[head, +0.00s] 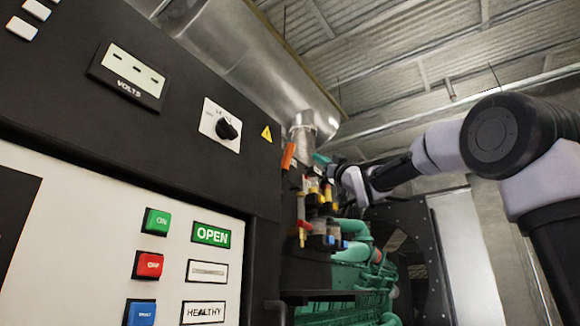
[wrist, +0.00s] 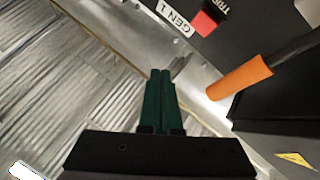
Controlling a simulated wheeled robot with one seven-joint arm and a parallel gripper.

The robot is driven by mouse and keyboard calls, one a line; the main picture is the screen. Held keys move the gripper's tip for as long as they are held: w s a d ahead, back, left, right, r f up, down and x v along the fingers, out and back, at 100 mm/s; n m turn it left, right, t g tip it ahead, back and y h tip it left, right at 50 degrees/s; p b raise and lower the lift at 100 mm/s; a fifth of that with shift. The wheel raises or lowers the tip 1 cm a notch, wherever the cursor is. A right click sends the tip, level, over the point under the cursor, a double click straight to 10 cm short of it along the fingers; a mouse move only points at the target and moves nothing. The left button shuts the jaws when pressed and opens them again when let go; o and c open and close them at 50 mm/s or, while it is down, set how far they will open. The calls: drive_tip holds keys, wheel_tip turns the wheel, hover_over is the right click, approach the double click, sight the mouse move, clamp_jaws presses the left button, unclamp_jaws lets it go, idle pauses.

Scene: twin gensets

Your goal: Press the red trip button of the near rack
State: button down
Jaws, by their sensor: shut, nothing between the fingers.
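In the head view, a red square button (head: 149,265) sits on the white lower panel, between a green button and a blue one; its lettering is too small to read surely. In the wrist view, another red button or block (wrist: 205,23) sits at the top beside lettering that looks like TRIP, partly cut off, near a GEN 1 label (wrist: 168,14). My gripper (wrist: 160,74) has dark green fingers, shut and empty, apart from that red piece and pointing below and left of it. In the head view my gripper (head: 322,159) is small, beyond the panel's right edge.
The panel has a green button (head: 156,222), a blue button (head: 140,313), a rotary selector (head: 228,129) and a volts meter (head: 128,74). An orange-ended bar (wrist: 240,77) is close right of my fingers. Green engine pipework (head: 350,255) stands behind the panel.

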drive_tip(key=w+a, duration=0.4)
drive_tip(key=a, duration=0.3)
drive_tip(key=shift+w+a, duration=0.25)
drive_tip(key=shift+w, duration=0.15)
drive_tip(key=shift+w+a, duration=0.1)
idle(1.9)
drive_tip(key=shift+w+a, duration=0.15)
drive_tip(key=shift+a, duration=0.1)
drive_tip(key=shift+w+a, duration=0.25)
drive_tip(key=shift+a, duration=0.2)
idle(1.0)
drive_tip(key=shift+d, duration=0.1)
drive_tip(key=shift+s+d, duration=0.5)
drive_tip(key=shift+d, duration=0.2)
drive_tip(key=shift+s+d+r, duration=0.1)
drive_tip(key=shift+s+d, duration=0.65)
drive_tip(key=shift+d, duration=0.25)
drive_tip(key=shift+s+d, duration=0.7)
drive_tip(key=shift+d, duration=0.25)
